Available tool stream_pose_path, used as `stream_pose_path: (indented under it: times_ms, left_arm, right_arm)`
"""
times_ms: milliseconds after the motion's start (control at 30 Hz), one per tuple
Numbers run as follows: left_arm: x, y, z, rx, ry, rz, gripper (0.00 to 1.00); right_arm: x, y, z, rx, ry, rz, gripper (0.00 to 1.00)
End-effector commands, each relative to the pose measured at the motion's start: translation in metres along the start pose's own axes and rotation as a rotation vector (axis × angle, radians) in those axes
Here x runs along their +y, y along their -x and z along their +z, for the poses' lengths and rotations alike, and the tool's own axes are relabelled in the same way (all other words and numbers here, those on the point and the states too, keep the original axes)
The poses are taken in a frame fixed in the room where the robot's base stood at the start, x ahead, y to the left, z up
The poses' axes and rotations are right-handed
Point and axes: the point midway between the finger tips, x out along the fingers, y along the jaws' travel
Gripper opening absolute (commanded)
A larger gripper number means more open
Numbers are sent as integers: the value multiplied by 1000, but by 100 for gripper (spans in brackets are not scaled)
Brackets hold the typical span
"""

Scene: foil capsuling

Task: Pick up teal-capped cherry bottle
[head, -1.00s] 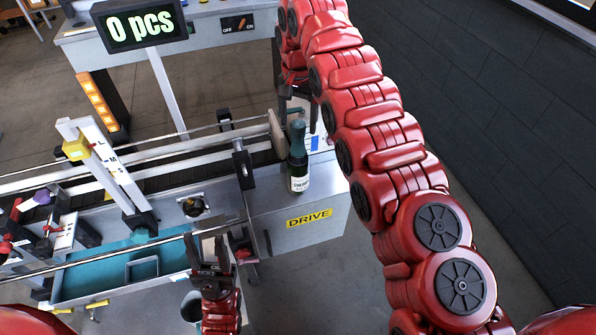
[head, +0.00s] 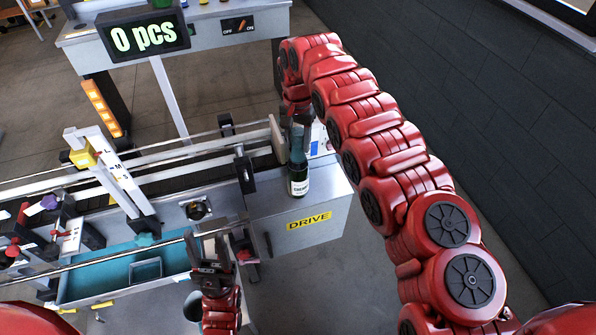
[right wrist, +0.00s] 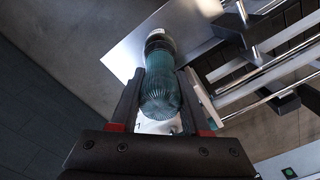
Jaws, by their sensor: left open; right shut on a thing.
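The teal-capped cherry bottle (head: 299,175) stands upright on the grey drive housing at the end of the conveyor. It is dark, with a white label and a teal capsule. My right gripper (head: 298,125) comes down from above and is shut on the bottle's capped upper part, which it partly hides in the head view. In the right wrist view the ribbed teal cap (right wrist: 160,95) lies between the two fingers. My left gripper (head: 212,262) is open and empty, low in front of the conveyor.
The drive housing (head: 315,222) bears a yellow DRIVE label. Conveyor rails (head: 120,165) run left from the bottle, with a pale plate (head: 278,140) close beside it. A teal tray (head: 95,277) lies at lower left. A counter (head: 148,27) reads 0 pcs.

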Motion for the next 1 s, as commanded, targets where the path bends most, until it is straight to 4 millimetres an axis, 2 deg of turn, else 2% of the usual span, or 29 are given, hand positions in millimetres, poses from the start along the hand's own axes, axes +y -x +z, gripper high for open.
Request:
stream_pose_path:
  times_ms: [33,133,1000]
  left_arm:
    - [0,0,0,0,0,0,50]
    - [0,0,0,0,0,0,50]
    - [0,0,0,0,0,0,50]
  right_arm:
    - [0,0,0,0,0,0,18]
    - [0,0,0,0,0,0,0]
    - [0,1,0,0,0,0,0]
